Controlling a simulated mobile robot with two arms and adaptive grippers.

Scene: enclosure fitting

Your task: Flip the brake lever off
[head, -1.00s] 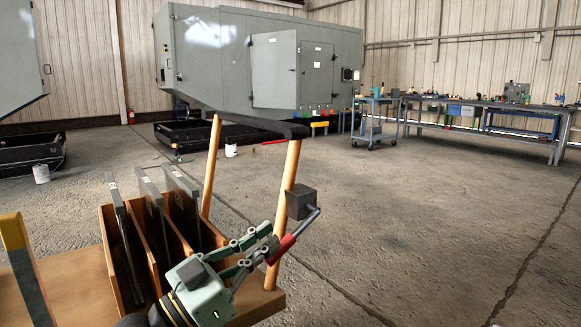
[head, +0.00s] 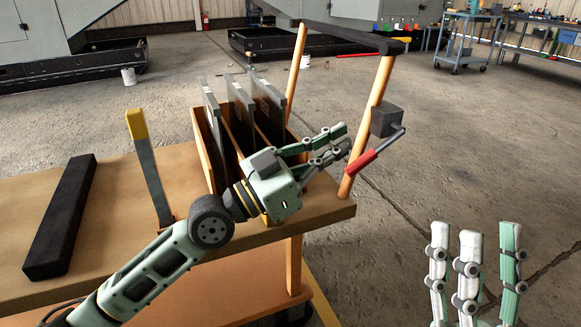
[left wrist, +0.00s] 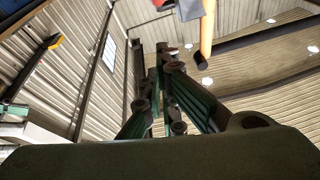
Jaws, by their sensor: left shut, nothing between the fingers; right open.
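A crank-like lever with a red grip (head: 362,163) and a grey arm hangs from a dark box (head: 386,120) on the near wooden post of a cart. A second upright grey lever with a yellow top (head: 137,125) stands on the cart deck further left; I cannot tell which is the brake lever. My left gripper (head: 343,141) is shut and empty just left of the red grip, apparently not holding it. The red piece also shows at the top of the left wrist view (left wrist: 188,9). My right gripper (head: 482,265) is open and empty at lower right.
The cart deck (head: 100,215) carries a rack with several grey panels (head: 240,105) behind my left gripper and a long black bar (head: 60,215). A dark handle (head: 355,38) joins the wooden posts (head: 366,125). The concrete floor at right is open.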

